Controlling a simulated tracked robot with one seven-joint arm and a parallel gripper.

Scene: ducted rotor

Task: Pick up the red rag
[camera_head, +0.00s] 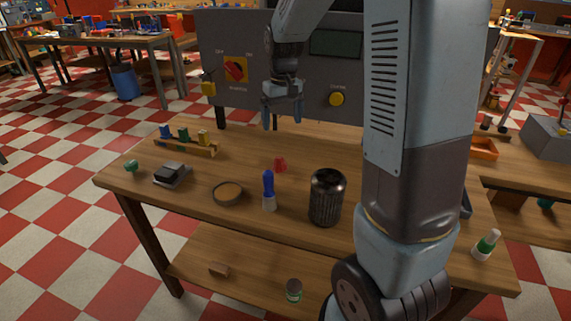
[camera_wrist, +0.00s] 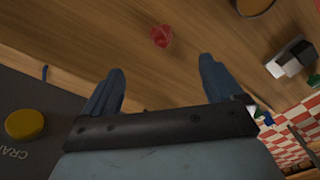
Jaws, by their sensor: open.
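The red rag (camera_head: 280,165) is a small crumpled lump on the wooden table, near its middle. It also shows in the wrist view (camera_wrist: 161,36), above and between the two fingertips. My gripper (camera_head: 283,122) hangs above the back part of the table, fingers pointing down. Its blue fingers are spread apart and empty in the wrist view (camera_wrist: 156,75). The gripper is apart from the rag, which lies lower and nearer the front.
A blue-topped bottle (camera_head: 268,190) and a dark can (camera_head: 327,197) stand in front of the rag. A round dish (camera_head: 228,193) lies to the left. A grey control panel (camera_head: 235,50) with a yellow button (camera_head: 337,99) rises behind the table. Bare tabletop surrounds the rag.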

